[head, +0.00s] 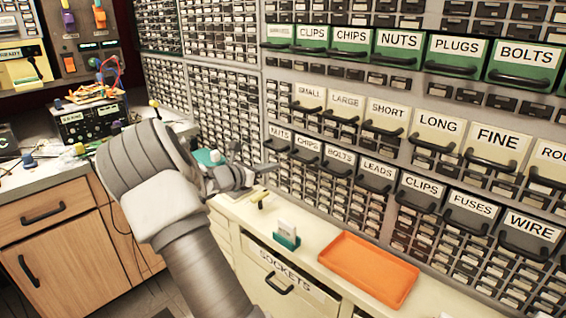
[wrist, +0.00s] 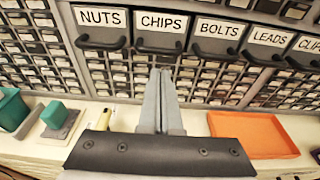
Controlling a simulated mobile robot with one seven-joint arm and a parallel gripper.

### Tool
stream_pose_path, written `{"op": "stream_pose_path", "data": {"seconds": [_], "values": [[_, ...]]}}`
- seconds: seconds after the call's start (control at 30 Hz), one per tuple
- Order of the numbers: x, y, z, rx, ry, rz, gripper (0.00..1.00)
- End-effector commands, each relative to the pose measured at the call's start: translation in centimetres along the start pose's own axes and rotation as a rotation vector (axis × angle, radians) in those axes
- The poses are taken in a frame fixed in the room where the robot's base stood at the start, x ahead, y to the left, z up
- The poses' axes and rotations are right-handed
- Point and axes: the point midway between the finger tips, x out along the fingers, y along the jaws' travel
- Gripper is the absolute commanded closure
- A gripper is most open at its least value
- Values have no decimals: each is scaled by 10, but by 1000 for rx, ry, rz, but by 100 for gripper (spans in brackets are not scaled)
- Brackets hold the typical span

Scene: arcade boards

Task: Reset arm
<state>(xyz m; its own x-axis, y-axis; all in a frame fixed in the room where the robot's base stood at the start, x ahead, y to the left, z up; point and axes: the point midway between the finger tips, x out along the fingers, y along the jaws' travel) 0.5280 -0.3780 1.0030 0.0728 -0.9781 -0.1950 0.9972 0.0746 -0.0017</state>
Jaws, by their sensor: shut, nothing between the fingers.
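My gripper (head: 262,170) is raised above the left part of the cream counter, in front of the wall of small drawers. In the wrist view my gripper (wrist: 160,72) points toward the labelled bins, its two grey fingers together with nothing between them. The fingertips appear just below the CHIPS bin (wrist: 161,35) in that view; I cannot tell whether they touch anything. My arm comes up from the bottom of the head view and bends toward the drawers.
An orange tray (head: 368,270) and a small green card holder (head: 286,236) stand on the counter (head: 318,222). Labelled bins with black handles line the wall, including NUTS (wrist: 101,22) and BOLTS (wrist: 218,38). A wooden cabinet (head: 70,245) with electronics on top stands at left.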

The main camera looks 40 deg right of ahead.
Motion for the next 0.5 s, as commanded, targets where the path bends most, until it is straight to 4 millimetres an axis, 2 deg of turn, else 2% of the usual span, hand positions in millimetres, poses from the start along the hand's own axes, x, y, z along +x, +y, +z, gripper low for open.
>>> {"op": "stream_pose_path", "data": {"seconds": [0.03, 0.2, 0.33, 0.5], "values": [[-12, 1, 1, 1, 2, 3, 100], [-37, 0, 1, 1, 0, 1, 100], [-46, 0, 0, 2, 1, 0, 100], [-48, -1, 0, 2, 0, -1, 100]]}}
